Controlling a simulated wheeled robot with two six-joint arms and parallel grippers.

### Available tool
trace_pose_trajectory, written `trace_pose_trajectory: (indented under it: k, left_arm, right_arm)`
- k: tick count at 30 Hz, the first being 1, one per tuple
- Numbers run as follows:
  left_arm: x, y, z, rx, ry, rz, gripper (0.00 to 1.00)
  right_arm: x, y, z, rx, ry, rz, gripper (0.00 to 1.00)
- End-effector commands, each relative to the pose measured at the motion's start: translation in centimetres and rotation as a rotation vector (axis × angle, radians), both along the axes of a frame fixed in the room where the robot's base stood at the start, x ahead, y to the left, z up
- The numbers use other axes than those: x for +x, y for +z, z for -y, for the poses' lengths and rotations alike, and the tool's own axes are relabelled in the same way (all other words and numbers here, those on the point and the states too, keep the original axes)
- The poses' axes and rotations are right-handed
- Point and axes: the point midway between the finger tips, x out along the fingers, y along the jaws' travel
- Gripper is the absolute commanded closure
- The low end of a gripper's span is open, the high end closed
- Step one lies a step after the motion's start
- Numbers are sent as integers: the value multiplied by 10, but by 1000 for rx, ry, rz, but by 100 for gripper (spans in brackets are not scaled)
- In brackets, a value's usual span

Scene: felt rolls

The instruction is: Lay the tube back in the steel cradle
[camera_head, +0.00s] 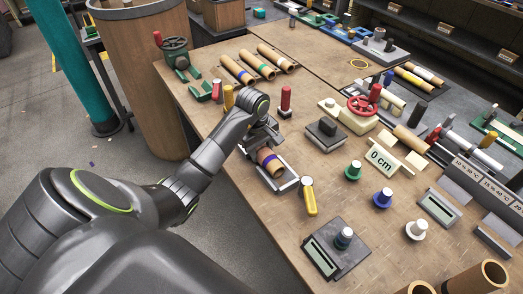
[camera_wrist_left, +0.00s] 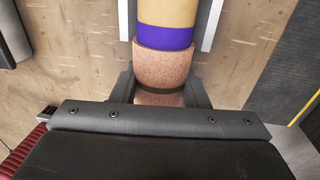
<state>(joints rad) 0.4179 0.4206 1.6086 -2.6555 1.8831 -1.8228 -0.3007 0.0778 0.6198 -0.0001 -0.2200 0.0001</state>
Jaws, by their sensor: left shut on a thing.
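My left gripper (camera_head: 262,146) is shut on a tan tube (camera_head: 269,160) with a purple band; it also shows in the wrist view (camera_wrist_left: 168,12). The fingers grip near a pinkish-brown section of the tube, one on each side. The steel cradle (camera_head: 287,184) lies under and around the tube on the table. In the wrist view the cradle's grey side rails (camera_wrist_left: 210,22) flank the tube, which runs between them. I cannot tell whether the tube touches the cradle. My gripper hides part of both. My right gripper is not in view.
A yellow-handled tool (camera_head: 309,200) stands close to the right of the cradle. A dark block (camera_head: 326,129) and a red-handled tool (camera_head: 286,98) stand behind. Several banded tubes (camera_head: 256,65) lie at the back left. The table's front edge is close to the cradle.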

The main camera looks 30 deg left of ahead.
Motion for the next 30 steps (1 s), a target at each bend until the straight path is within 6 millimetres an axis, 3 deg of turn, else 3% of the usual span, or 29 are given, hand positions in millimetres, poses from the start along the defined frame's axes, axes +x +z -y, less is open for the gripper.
trace_pose_trajectory:
  k: [29, 30]
  left_arm:
    - [0, -5, 0, 0, 0, 0, 96]
    - [0, -5, 0, 0, 0, 0, 55]
  right_arm:
    - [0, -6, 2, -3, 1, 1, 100]
    - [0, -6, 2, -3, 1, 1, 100]
